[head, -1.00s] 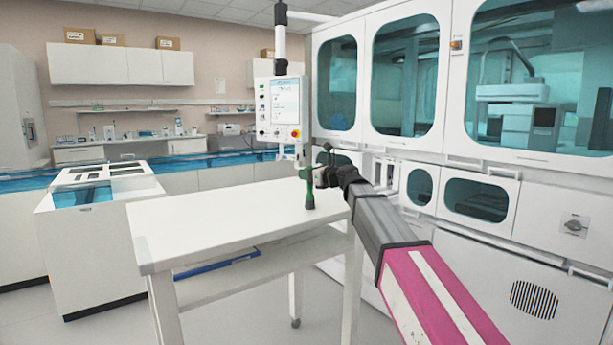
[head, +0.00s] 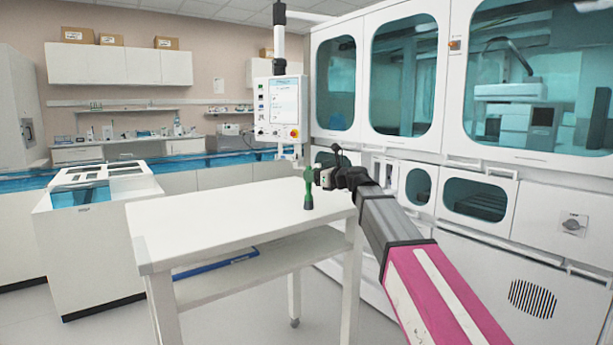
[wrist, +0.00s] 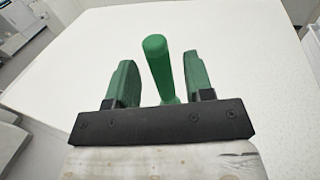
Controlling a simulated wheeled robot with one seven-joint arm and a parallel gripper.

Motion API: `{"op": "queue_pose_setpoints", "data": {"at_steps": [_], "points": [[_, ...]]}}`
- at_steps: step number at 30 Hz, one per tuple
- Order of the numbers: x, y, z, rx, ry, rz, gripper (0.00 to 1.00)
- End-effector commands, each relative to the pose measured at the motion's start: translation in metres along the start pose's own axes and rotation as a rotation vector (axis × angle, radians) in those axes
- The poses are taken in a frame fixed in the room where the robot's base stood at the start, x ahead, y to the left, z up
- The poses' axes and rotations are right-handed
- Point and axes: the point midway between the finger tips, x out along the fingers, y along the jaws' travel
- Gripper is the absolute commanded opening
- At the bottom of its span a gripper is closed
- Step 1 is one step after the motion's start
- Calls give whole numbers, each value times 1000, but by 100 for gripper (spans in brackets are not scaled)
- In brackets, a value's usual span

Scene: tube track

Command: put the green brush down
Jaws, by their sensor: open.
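The green brush (head: 308,188) stands upright on the white table (head: 225,222), near its far right end. In the wrist view its green handle (wrist: 158,62) rises between the two green fingers of my gripper (wrist: 160,82), with a visible gap on both sides. My gripper (head: 316,176) is open just to the right of the brush in the head view. The lower part of the brush is hidden behind my gripper in the wrist view.
A control panel (head: 281,108) hangs beyond the table's far end. A large white enclosure with teal windows (head: 405,75) stands along the right. A blue flat item (head: 217,264) lies on the table's lower shelf. The tabletop left of the brush is clear.

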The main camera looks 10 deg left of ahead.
Motion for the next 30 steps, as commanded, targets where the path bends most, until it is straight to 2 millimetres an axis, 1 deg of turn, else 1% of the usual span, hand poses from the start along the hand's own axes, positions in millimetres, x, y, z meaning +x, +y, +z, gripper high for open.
{"op": "queue_pose_setpoints", "data": {"at_steps": [1, 6, 12, 16, 23, 26, 29, 30], "points": [[-14, 2, -1, 0, 0, -3, 48], [-48, 1, -1, 0, 0, -3, 48], [-75, 1, 0, 0, 0, -2, 48], [-82, 1, 0, 0, 0, 0, 48], [-85, 0, -2, -6, 4, -1, 48], [-90, -3, -22, -60, 43, -8, 48], [-104, -9, -66, -190, 138, -17, 48], [-111, -12, -89, -262, 189, -13, 48]]}}
